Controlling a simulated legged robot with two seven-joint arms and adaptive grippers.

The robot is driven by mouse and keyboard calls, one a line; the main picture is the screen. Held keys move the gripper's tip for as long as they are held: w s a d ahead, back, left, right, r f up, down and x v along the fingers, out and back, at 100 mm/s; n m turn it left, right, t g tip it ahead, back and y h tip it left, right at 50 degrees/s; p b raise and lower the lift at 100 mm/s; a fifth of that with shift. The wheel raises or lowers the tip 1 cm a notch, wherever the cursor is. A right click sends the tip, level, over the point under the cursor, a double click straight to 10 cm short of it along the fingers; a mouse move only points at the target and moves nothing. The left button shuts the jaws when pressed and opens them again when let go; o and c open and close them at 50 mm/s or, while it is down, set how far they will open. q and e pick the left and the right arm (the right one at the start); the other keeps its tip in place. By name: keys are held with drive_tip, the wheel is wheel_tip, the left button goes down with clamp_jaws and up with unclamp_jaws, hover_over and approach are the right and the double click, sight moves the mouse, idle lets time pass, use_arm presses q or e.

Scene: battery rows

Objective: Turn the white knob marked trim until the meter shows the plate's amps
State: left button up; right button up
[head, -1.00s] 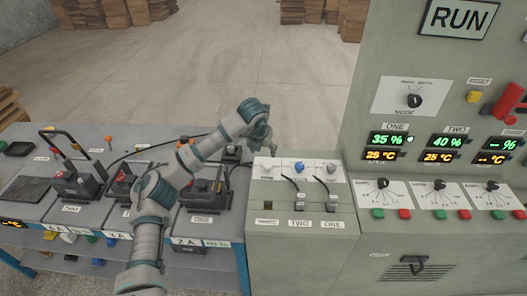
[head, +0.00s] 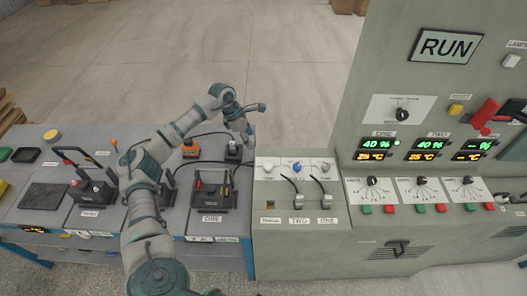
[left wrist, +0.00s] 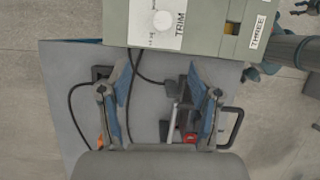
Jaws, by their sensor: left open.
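The white trim knob (left wrist: 162,22) sits on a white plate marked TRIM on the green-grey cabinet in the left wrist view. In the head view it appears to be the leftmost knob (head: 268,164) on the low cabinet top, above the label THREE. My left gripper (left wrist: 158,75) is open and empty, its fingers apart from the knob, over the bench. In the head view the gripper (head: 246,118) is beyond the cabinet's back left corner. I cannot pick out the amps meter. A plate (head: 200,238) on the bench's front edge is too small to read.
The tall cabinet shows 40 % on display ONE (head: 377,144). Battery units (head: 212,193) and cables crowd the grey bench.

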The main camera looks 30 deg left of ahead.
use_arm(q)
drive_tip(key=m, duration=0.1)
drive_tip(key=p, duration=0.2)
approach(267, 165)
drive_tip(key=x, duration=0.8)
drive_tip(key=shift+d+f, duration=0.15)
drive_tip(key=shift+f, duration=0.05)
drive_tip(key=shift+d+f, duration=0.2)
drive_tip(key=shift+f, duration=0.15)
drive_tip(key=shift+a, duration=0.1)
drive_tip(key=c, duration=1.1)
use_arm(e)
drive_tip(key=s, duration=0.2)
drive_tip(key=s+r, duration=0.1)
drive_tip(key=shift+d, duration=0.25)
